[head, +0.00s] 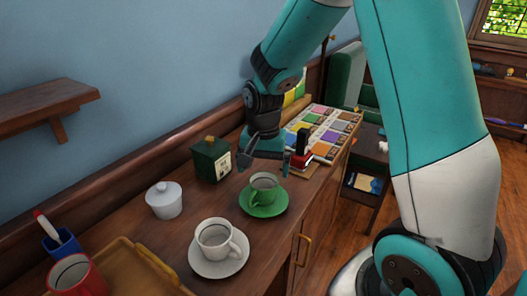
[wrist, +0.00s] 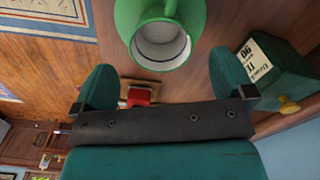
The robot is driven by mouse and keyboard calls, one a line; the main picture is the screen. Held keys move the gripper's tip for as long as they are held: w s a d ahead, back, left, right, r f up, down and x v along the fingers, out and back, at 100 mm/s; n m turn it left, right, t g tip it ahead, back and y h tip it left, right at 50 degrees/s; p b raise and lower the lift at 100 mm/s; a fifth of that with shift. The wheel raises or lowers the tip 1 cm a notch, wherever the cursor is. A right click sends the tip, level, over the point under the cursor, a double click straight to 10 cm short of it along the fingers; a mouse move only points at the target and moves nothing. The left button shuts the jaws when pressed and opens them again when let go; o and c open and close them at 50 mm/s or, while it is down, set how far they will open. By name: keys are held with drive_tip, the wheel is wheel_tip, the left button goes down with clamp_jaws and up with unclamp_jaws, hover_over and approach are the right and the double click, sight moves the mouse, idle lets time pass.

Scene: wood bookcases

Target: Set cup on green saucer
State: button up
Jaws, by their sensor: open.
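A green cup (head: 264,184) stands upright on the green saucer (head: 277,206), on the wooden cabinet top. A white cup (head: 214,238) stands upright on a white saucer (head: 220,268), nearer to me and to the left. My gripper (head: 265,158) is open and empty, just behind and above the green cup, apart from it. In the wrist view, the green cup (wrist: 160,45) is at the top, beyond the spread fingers of my gripper (wrist: 160,75).
A dark green tin (head: 210,160) stands left of my gripper, and a red stamp (head: 302,158) sits close on its right. A lidded white pot (head: 164,200), a red mug (head: 76,276) and a wooden tray (head: 125,270) are at left. A colour chart (head: 330,125) lies behind.

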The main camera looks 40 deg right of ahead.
wheel_tip(320, 180, up, 5)
drive_tip(key=s+a+r+n+y, duration=0.2)
drive_tip(key=s+a+r+n, duration=0.2)
drive_tip(key=s+a+n, duration=0.4)
drive_tip(key=s+a+r+n+y, duration=0.2)
drive_tip(key=s+a+r+n, duration=0.1)
drive_tip(key=s+a+n, duration=0.5)
drive_tip(key=s, duration=0.3)
drive_tip(key=shift+s+a+r, duration=0.25)
drive_tip(key=shift+s+r, duration=0.05)
drive_tip(key=shift+r, duration=0.1)
